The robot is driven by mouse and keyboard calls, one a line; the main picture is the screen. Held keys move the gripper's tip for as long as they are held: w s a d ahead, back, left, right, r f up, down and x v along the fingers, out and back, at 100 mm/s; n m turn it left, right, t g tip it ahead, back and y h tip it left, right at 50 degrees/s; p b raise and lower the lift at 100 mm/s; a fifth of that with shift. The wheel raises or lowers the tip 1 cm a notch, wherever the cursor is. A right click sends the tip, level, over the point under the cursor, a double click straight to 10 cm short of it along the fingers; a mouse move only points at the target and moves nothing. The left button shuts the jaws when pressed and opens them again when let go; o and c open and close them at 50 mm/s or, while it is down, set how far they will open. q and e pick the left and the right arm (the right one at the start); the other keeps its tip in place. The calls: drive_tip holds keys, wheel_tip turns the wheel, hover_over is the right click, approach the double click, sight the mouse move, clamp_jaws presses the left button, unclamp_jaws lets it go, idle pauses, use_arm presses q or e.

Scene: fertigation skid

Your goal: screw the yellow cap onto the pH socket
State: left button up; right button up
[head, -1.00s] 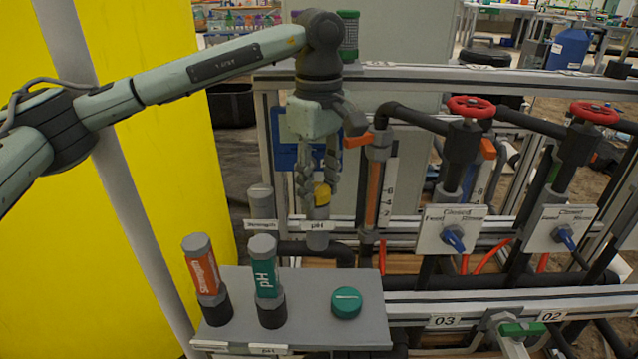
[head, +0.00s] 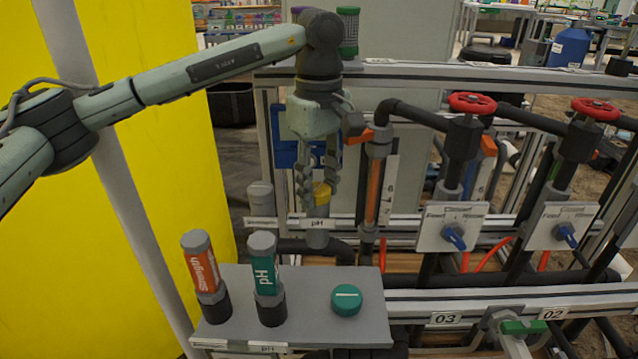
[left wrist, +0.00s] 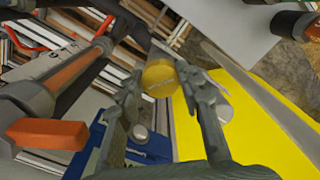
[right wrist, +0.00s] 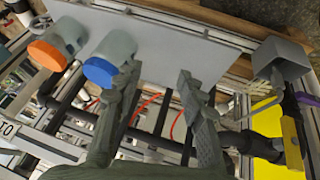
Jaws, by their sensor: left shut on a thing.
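The yellow cap (head: 322,191) sits at the top of the grey pH socket (head: 317,238), behind the white "pH" label (head: 317,223). My left gripper (head: 318,187) points down from above and is shut on the cap, one finger on each side. In the left wrist view the yellow cap (left wrist: 160,77) shows between the fingertips. The fingers hide part of the cap, and whether its thread is engaged cannot be seen. My right gripper (right wrist: 160,80) shows only in its own wrist view, with fingers apart and nothing between them.
A grey shelf (head: 312,330) in front holds an orange-labelled probe (head: 203,270), a green "pH" probe (head: 266,275) and a green cap (head: 346,299). A grey-capped socket (head: 260,197) stands left of the pH socket. A pipe with an orange handle (head: 360,137) stands close on the right.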

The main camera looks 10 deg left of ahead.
use_arm(q)
drive_tip(key=m, duration=0.2)
drive_tip(key=shift+m, duration=0.3)
use_arm(e)
drive_tip(key=shift+f, duration=0.2)
use_arm(q)
drive_tip(key=shift+m+b, duration=0.3)
drive_tip(key=shift+m, duration=0.3)
use_arm(e)
drive_tip(key=shift+f, duration=0.15)
use_arm(q)
drive_tip(key=shift+m, duration=0.9)
drive_tip(key=m, duration=0.2)
drive_tip(key=shift+a+m, duration=0.1)
drive_tip(key=shift+m, duration=0.2)
use_arm(e)
drive_tip(key=shift+f, duration=0.2)
use_arm(q)
drive_tip(key=shift+m+b, duration=0.35)
drive_tip(key=shift+m, duration=1.35)
use_arm(e)
drive_tip(key=shift+f, duration=0.15)
